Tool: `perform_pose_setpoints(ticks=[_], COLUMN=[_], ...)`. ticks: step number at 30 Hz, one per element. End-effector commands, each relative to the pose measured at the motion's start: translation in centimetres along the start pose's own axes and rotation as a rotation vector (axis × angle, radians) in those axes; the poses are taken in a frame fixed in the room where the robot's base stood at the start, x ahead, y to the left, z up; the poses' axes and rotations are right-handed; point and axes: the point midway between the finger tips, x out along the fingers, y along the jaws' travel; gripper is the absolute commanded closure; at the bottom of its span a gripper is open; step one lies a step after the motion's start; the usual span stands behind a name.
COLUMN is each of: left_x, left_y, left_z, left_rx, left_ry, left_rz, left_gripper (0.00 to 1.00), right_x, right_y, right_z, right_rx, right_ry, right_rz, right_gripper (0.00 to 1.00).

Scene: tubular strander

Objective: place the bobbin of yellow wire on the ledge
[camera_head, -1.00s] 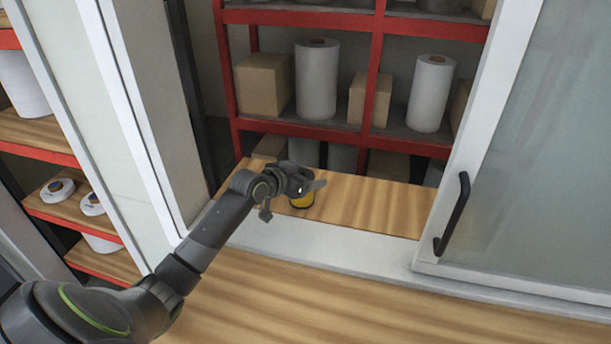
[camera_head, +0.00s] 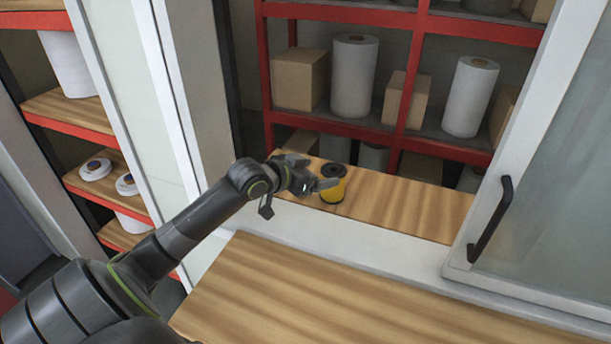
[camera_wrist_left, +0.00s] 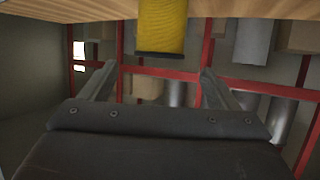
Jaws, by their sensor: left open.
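The bobbin of yellow wire (camera_head: 333,188) stands upright on the wooden ledge (camera_head: 400,205) behind the window sill, towards its left end. It has a black top rim and yellow winding. My left gripper (camera_head: 322,185) is open, just left of the bobbin and apart from it. In the left wrist view the bobbin (camera_wrist_left: 161,25) shows at the top, beyond the open fingers (camera_wrist_left: 155,78), against the edge of the ledge (camera_wrist_left: 255,10). Nothing is between the fingers. My right gripper is not in view.
A sliding glass pane with a black handle (camera_head: 491,220) closes the right side of the opening. A white frame post (camera_head: 150,90) stands left of my arm. Red shelving (camera_head: 410,75) with white rolls and boxes stands behind. A wooden counter (camera_head: 330,300) lies clear in front.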

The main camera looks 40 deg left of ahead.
Motion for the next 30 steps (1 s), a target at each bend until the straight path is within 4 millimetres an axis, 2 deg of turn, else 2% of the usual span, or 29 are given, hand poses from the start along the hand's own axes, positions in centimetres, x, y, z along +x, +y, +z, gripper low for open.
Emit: perform_pose_setpoints(ticks=[3, 9, 30], left_x=[-1.7, -3.2, -3.6], left_y=[-0.1, 0.0, 0.1], left_z=[0.1, 0.1, -0.1], left_rx=[0.005, 0.002, -0.001], left_ry=[-0.003, -0.001, 0.000], left_rz=[-0.002, 0.000, 0.002], left_gripper=[0.17, 0.17, 0.17], right_x=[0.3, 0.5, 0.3], right_y=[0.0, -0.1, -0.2], right_z=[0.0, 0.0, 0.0], right_rx=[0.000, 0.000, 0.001], right_ry=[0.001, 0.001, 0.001], right_rz=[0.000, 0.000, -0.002], right_gripper=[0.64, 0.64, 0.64])
